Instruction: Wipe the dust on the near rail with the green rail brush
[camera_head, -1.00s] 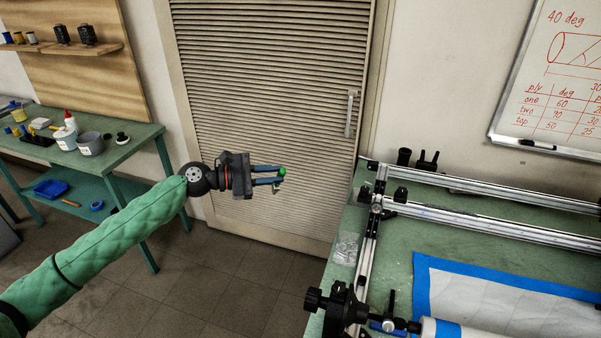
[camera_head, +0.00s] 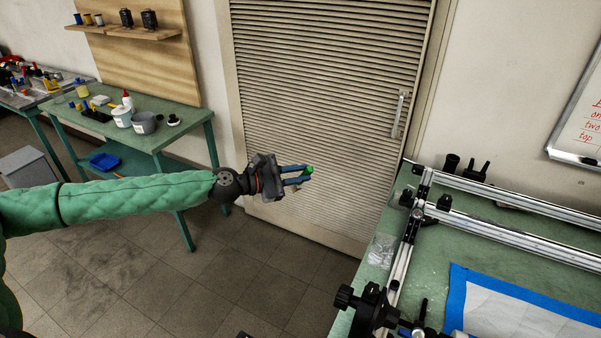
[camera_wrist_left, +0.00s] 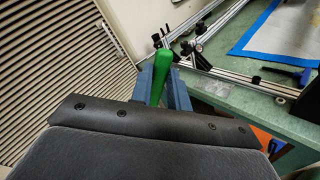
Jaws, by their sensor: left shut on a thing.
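My left gripper (camera_head: 300,175) is shut on the green rail brush (camera_head: 309,170), held in the air in front of the slatted door, left of the winding bench. In the left wrist view the green handle of the brush (camera_wrist_left: 158,75) stands between the two blue fingers. Its bristles cannot be made out. The metal rails (camera_head: 510,190) run along the back of the bench, apart from the brush. My right gripper does not show.
The green bench (camera_head: 450,235) at the right holds a white sheet with blue edging (camera_head: 520,310) and black clamps. A green side table (camera_head: 150,135) with tubs and bottles stands at the left. Floor (camera_head: 200,275) between them is clear.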

